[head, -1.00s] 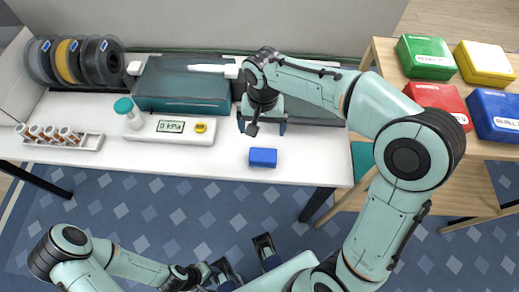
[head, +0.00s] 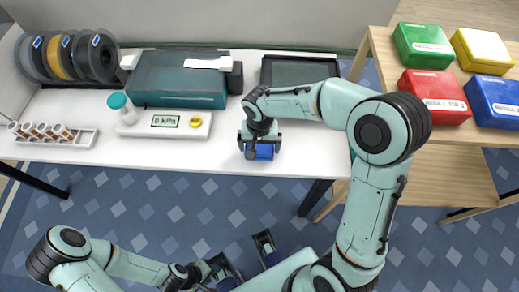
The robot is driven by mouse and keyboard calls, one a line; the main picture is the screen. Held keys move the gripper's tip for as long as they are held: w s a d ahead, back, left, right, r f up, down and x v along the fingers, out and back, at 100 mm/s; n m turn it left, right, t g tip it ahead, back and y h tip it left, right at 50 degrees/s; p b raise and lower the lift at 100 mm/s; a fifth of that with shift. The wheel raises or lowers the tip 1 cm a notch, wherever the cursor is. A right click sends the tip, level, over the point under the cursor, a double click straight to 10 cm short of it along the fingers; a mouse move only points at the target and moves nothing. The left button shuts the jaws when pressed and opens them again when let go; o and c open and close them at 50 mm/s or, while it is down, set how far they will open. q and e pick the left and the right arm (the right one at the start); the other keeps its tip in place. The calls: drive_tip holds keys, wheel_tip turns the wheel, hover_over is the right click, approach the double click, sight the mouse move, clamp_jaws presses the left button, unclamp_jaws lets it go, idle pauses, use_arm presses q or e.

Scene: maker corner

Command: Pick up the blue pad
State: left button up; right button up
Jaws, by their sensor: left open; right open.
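The blue pad (head: 264,153) is a small blue block near the front edge of the white table (head: 310,160). My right gripper (head: 260,150) points down over the pad from above, its fingers on either side of it. It is open, and it hides part of the pad. Whether the fingers touch the pad I cannot tell. My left gripper (head: 245,262) is low in front of the table, over the blue floor, open and empty.
A vial rack (head: 55,138), spools (head: 62,58), a teal machine (head: 178,82) and a dark tray (head: 298,70) are behind or left. Coloured boxes (head: 432,95) sit on a wooden shelf at right.

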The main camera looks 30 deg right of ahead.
sight(260, 147)
drive_tip(key=c, duration=0.8)
wheel_tip(260, 147, up, 20)
drive_tip(key=p, duration=0.3)
drive_tip(key=o, duration=0.5)
drive_tip(key=c, duration=0.3)
drive_tip(key=shift+f, duration=0.1)
